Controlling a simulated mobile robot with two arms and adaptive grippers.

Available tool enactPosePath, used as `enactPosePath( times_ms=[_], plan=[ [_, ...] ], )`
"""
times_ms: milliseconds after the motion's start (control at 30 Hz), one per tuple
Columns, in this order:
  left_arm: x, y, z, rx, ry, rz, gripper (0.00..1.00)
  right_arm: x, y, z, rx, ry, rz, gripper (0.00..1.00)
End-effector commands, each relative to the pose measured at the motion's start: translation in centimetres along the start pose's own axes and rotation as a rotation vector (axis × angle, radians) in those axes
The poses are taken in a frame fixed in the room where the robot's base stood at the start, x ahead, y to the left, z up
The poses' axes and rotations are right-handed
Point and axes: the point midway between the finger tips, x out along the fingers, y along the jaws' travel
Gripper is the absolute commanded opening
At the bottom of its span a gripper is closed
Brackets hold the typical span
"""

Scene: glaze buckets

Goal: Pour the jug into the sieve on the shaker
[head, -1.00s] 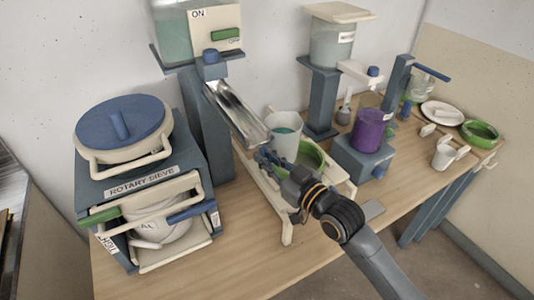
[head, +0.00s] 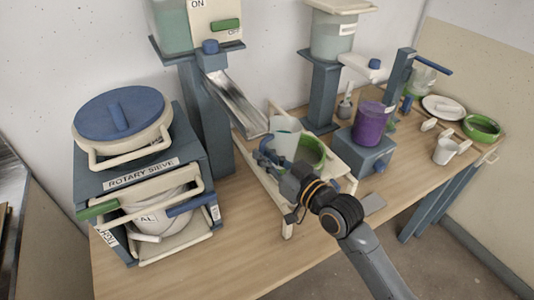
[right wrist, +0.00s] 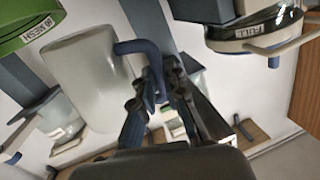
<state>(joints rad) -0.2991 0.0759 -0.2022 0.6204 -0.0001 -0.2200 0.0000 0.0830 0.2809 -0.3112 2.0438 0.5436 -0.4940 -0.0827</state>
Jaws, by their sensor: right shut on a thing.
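The jug (head: 284,144) is a pale white cup with a blue handle. My right gripper (head: 272,156) is shut on that handle, and the right wrist view shows the fingers (right wrist: 160,85) around it. The jug (right wrist: 85,85) is held tilted, just left of the green sieve (head: 312,152). The sieve sits on the cream shaker frame (head: 340,178). In the right wrist view its green rim (right wrist: 35,28), marked MESH, is beside the jug. No stream of liquid can be made out. My left gripper is not in view.
A metal chute (head: 238,105) ends just behind the jug. The rotary sieve cabinet (head: 150,178) stands at the left. A purple container (head: 370,124) on a blue-grey block stands right of the shaker. The front of the wooden table (head: 215,255) is clear.

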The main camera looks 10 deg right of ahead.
Motion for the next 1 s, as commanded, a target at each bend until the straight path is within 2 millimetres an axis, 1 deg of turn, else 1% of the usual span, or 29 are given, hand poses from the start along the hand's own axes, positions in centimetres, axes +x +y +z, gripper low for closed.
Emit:
enactPosePath(
  times_ms=[33, 433, 533, 567, 767, 833, 900, 967, 1000],
  plan=[
    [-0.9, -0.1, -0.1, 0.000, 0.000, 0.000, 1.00, 0.0, -0.2, -1.1, 0.028, 0.001, -0.001, 0.00],
    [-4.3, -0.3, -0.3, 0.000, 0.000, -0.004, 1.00, -0.1, -0.4, -3.5, 0.274, -0.047, -0.005, 0.00],
    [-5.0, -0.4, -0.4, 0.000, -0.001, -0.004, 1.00, 0.0, 0.1, -2.2, 0.383, -0.075, -0.005, 0.00],
    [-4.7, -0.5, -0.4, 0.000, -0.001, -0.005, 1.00, 0.0, 0.1, -2.0, 0.389, -0.073, -0.007, 0.00],
    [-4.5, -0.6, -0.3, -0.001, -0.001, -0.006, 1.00, 0.0, 0.1, -1.9, 0.381, -0.070, -0.007, 0.00],
    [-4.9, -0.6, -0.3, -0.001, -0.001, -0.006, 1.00, -0.1, 0.1, -1.5, 0.386, -0.076, -0.003, 0.00],
    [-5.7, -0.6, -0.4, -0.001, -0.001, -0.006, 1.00, -0.1, 0.2, -2.1, 0.406, -0.078, -0.004, 0.00],
    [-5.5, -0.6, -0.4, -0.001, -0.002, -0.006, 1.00, 0.0, 0.2, -1.9, 0.411, -0.077, -0.004, 0.00],
    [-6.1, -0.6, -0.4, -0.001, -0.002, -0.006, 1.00, 0.0, 0.2, -2.2, 0.421, -0.080, -0.004, 0.00]
  ],
)
